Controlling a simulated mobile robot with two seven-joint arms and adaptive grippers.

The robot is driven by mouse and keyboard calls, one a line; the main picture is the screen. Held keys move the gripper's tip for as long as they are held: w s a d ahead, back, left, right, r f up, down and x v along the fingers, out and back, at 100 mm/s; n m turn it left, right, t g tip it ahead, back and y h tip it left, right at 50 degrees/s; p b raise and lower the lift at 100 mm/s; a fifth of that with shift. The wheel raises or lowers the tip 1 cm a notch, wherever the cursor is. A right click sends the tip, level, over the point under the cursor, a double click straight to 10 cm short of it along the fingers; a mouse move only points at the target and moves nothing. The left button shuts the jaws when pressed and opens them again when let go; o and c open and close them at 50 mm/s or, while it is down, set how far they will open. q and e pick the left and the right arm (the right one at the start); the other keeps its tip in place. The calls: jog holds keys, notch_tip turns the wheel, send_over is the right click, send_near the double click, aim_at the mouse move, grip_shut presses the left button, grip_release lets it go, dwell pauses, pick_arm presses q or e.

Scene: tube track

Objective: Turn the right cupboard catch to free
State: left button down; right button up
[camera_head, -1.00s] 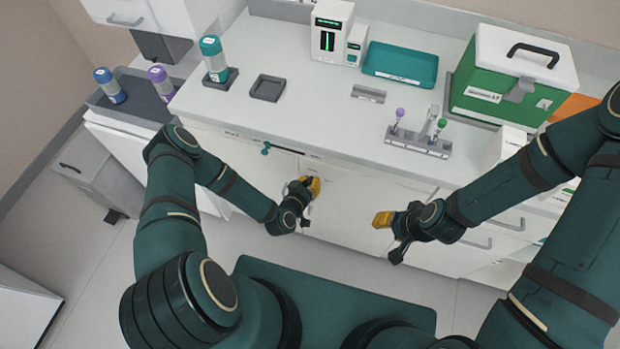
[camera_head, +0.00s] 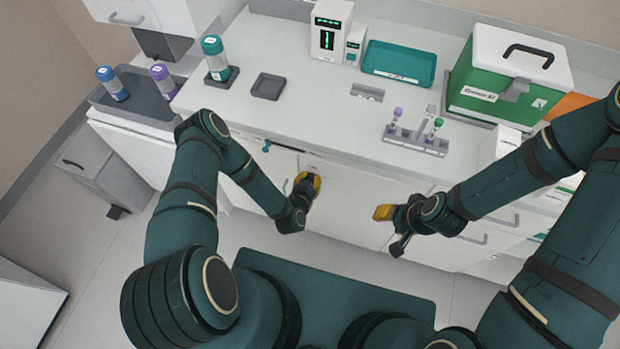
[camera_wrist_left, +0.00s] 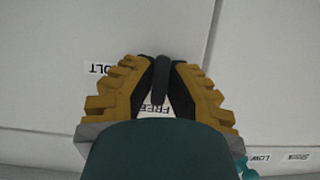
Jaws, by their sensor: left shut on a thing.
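My left gripper (camera_head: 308,183) is at the white cupboard front, just under the worktop edge. In the left wrist view its yellow-and-black fingers (camera_wrist_left: 160,85) are shut on a dark lever, the right cupboard catch (camera_wrist_left: 161,68). The lever's visible end points up in that view. A FREE label (camera_wrist_left: 155,108) lies between the fingers, partly hidden. A BOLT label (camera_wrist_left: 100,69) is left of them, partly covered. In the head view the gripper hides the catch. My right gripper (camera_head: 384,213) hangs apart in front of the cupboards; its finger opening is unclear.
A teal knob (camera_head: 266,147) sits on the front left of my left gripper. The worktop (camera_head: 310,110) above holds a tube rack (camera_head: 415,143), a teal tray (camera_head: 400,64) and a green box (camera_head: 500,85). Floor shows in front of the cupboards.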

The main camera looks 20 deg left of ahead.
pick_arm(q)
jog(key=c, duration=1)
grip_release()
jog(key=v, duration=1.2)
jog(key=shift+w, duration=0.1)
jog(key=s+d+r+n+g+h+b, duration=0.1)
jog(key=r+g+b, duration=0.1)
jog(key=g, duration=0.2)
jog(key=s+d+r+g+h+b, duration=0.1)
jog(key=d+r+g, duration=0.1)
jog(key=g, duration=0.1)
jog(key=s+d+r+n+g+h+b, duration=0.1)
jog(key=r+g+b, duration=0.1)
jog(key=g, duration=0.2)
jog(key=shift+s+d+r+n+g+b, duration=0.2)
jog(key=shift+s+d+n+g+b, duration=0.1)
jog(key=shift+s, duration=0.1)
